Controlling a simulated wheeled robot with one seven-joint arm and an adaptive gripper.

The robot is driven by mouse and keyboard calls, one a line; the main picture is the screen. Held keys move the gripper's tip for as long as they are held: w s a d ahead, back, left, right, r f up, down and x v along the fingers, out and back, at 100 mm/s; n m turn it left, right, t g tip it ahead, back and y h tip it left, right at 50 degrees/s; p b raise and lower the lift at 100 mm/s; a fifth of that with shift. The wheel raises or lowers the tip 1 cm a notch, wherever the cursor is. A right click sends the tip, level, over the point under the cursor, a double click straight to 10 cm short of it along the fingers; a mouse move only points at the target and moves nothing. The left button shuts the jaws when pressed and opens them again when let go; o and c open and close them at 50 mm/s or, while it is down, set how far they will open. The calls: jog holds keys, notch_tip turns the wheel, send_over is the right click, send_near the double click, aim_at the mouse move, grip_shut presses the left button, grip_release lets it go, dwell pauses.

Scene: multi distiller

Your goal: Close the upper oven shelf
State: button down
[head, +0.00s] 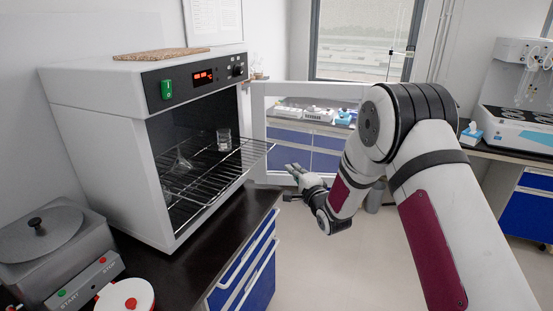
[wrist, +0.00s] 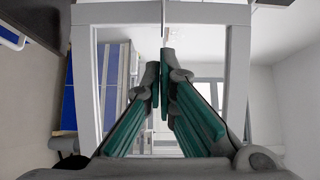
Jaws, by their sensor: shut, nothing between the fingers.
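The white oven (head: 100,130) stands at the left with its front open. The upper oven shelf (head: 246,159), a wire rack, sticks out of the opening towards the right. A glass beaker (head: 224,140) and a glass flask (head: 181,161) show in the oven at about shelf height. The glass door (head: 258,135) with its white frame is swung open; its frame also shows in the wrist view (wrist: 238,75). My gripper (head: 292,169) is to the right of the shelf's outer end, apart from it in the picture. In the wrist view its green-padded fingers (wrist: 161,70) are shut and empty.
The dark bench top (head: 235,215) runs below the oven, over blue drawers (head: 245,275). A grey lidded device (head: 45,245) stands at front left. A cork board (head: 160,54) lies on the oven. Open floor (head: 330,265) lies right of the bench.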

aim_at(233, 149)
jog(key=w+a, duration=0.6)
jog(key=w, duration=0.1)
jog(key=shift+w+a, duration=0.25)
jog(key=shift+a, duration=0.05)
jog(key=w+a+b, duration=0.2)
jog(key=a+b, duration=0.2)
jog(key=a, duration=0.1)
jog(key=w+a+b, duration=0.2)
jog(key=a+b, duration=0.2)
jog(key=a, duration=0.1)
jog(key=w+a+b, duration=0.2)
jog(key=a+b, duration=0.2)
jog(key=a, duration=0.2)
jog(key=shift+f, duration=0.15)
jog(key=shift+a+b, duration=0.3)
jog(key=shift+a, duration=0.25)
jog(key=shift+a+r, duration=0.1)
jog(key=shift+r, duration=0.1)
